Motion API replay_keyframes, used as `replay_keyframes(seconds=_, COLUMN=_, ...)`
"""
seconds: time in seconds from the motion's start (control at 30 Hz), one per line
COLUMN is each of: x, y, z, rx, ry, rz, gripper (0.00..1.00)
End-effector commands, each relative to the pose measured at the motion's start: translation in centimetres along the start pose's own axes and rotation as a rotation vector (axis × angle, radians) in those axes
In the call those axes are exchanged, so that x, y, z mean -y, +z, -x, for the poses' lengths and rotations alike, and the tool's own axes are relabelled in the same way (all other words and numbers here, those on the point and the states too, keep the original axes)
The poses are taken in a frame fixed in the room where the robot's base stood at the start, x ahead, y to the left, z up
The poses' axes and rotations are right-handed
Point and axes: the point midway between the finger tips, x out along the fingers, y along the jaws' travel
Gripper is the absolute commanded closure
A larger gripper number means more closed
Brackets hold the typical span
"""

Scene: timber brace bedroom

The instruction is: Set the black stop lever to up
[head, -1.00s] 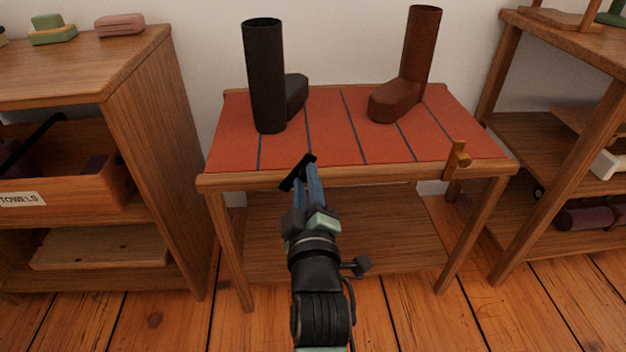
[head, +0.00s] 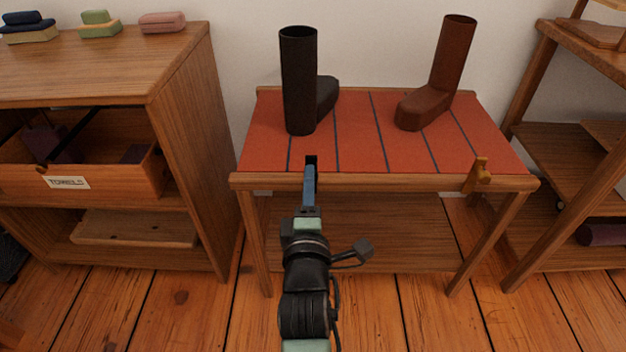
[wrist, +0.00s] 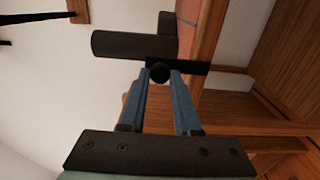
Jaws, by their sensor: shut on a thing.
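The black stop lever (head: 311,160) is at the front rail of the red-topped bench, left of its middle. It looks about upright, its top rising above the rail. In the wrist view it is a dark bar (wrist: 194,67) with a round knob at the end by my fingertips. My gripper (head: 310,172) has its blue fingers closed in on this knob. In the wrist view my gripper (wrist: 160,76) holds the knob between its tips. My fingers hide the lower part of the lever in the head view.
A black boot (head: 299,85) and a brown boot (head: 450,60) stand on the bench (head: 380,182). A brass-coloured lever (head: 478,174) is at the rail's right end. A cabinet (head: 190,150) stands left and a shelf unit (head: 575,150) right.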

Motion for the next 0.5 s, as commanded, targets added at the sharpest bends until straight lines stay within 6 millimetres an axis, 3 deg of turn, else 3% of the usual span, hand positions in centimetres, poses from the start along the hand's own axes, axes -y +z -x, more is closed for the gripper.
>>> replay_keyframes(seconds=0.47, x=0.01, y=-0.23, z=0.01, rx=-0.003, ry=0.0, rz=0.013, gripper=1.0)
replay_keyframes(seconds=0.5, x=0.01, y=-0.23, z=0.01, rx=-0.003, ry=0.0, rz=0.013, gripper=0.62)
